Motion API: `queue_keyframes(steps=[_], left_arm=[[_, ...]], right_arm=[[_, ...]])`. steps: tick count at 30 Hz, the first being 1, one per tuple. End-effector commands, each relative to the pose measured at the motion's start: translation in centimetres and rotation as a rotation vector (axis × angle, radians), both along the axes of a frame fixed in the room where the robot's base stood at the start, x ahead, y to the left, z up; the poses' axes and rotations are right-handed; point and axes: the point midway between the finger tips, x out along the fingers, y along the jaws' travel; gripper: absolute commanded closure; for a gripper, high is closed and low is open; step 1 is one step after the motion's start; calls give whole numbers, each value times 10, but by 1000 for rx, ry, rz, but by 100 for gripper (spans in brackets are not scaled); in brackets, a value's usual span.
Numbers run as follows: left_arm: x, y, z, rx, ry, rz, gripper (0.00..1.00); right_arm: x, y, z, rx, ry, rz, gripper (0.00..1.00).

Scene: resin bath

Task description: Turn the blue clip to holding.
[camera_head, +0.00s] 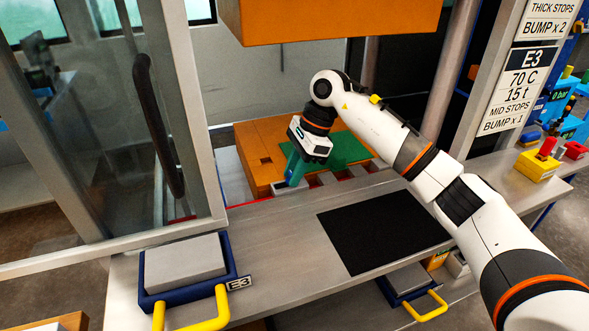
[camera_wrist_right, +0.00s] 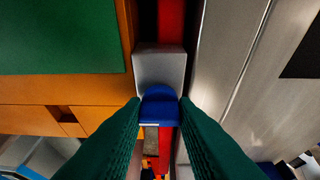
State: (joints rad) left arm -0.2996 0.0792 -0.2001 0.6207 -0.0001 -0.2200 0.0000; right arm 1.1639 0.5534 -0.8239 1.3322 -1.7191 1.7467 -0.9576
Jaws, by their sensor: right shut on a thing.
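The blue clip (camera_wrist_right: 160,105) sits at the front edge of an orange block in the right wrist view, against a grey block (camera_wrist_right: 159,68). In the head view it is mostly hidden by my right gripper (camera_head: 291,178). The right gripper's two green fingers (camera_wrist_right: 160,125) are shut on the clip, one on each side. I cannot tell from these views how far the clip is turned. My left gripper is not in view.
The orange block (camera_head: 256,138) carries a green plate (camera_head: 345,149), under a raised orange block (camera_head: 335,18). A glass door with a dark handle (camera_head: 158,125) stands at left. A black mat (camera_head: 385,230) and a blue tray with yellow handles (camera_head: 232,262) lie on the front shelf.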

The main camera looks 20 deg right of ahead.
Motion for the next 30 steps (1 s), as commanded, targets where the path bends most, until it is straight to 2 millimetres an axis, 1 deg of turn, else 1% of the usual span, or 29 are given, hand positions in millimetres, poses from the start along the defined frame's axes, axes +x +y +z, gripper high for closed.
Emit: queue_keyframes(steps=[5, 11, 17, 30], left_arm=[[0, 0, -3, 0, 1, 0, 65], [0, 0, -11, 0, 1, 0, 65], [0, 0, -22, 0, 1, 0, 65], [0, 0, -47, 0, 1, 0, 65]], right_arm=[[0, -1, 0, -1, -1, -31, 97], [-1, -1, -2, -2, -2, -131, 97], [-2, -1, -2, -1, -4, -297, 97], [-4, 1, -2, 0, -6, -714, 97]])
